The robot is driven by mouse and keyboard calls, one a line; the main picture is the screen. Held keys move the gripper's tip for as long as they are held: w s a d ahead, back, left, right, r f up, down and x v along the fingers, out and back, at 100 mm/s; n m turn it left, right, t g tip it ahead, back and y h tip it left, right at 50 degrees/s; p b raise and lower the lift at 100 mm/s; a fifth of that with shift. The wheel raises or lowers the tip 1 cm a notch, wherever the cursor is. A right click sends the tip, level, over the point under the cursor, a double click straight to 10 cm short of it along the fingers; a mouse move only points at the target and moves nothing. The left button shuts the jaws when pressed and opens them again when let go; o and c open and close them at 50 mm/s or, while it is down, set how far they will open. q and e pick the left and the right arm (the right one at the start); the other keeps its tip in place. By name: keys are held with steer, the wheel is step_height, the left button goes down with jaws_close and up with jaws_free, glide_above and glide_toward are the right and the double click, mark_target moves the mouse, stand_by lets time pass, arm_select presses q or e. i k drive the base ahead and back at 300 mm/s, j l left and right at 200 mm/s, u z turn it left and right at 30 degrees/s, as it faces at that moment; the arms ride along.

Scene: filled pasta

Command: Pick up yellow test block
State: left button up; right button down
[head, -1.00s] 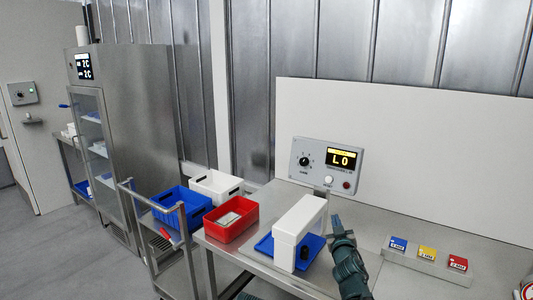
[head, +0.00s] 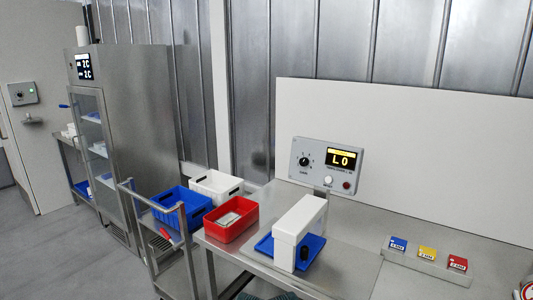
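The yellow test block (head: 427,253) sits in the middle of a light holder strip (head: 428,267) on the steel bench, at the right of the head view. A blue block (head: 397,244) stands to its left and a red block (head: 457,263) to its right, all apart from one another. No gripper is over or touching the blocks. Only a small dark teal piece of my arm shows at the bottom edge; neither gripper's fingers can be seen.
A white arch-shaped unit (head: 300,226) stands over a blue tray (head: 264,244) on the bench. A red bin (head: 231,219) is at the bench's left. A grey control box (head: 327,166) reading "LO" is on the back panel. Bench between arch and blocks is clear.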

mark_target(424, 251)
steer(key=z, duration=1.25)
steer(key=j+z, duration=0.1)
steer(key=z, duration=0.3)
steer(key=j+z, duration=0.15)
steer(key=z, duration=0.25)
steer(key=j+z, duration=0.1)
steer(key=z, duration=0.3)
steer(key=k+z, duration=0.1)
steer(key=z, duration=0.3)
steer(key=i+j, duration=0.2)
steer(key=j, duration=0.15)
steer(key=i+j, duration=0.15)
steer(key=j, duration=0.2)
steer(key=i+j, duration=0.2)
steer(key=j, duration=0.15)
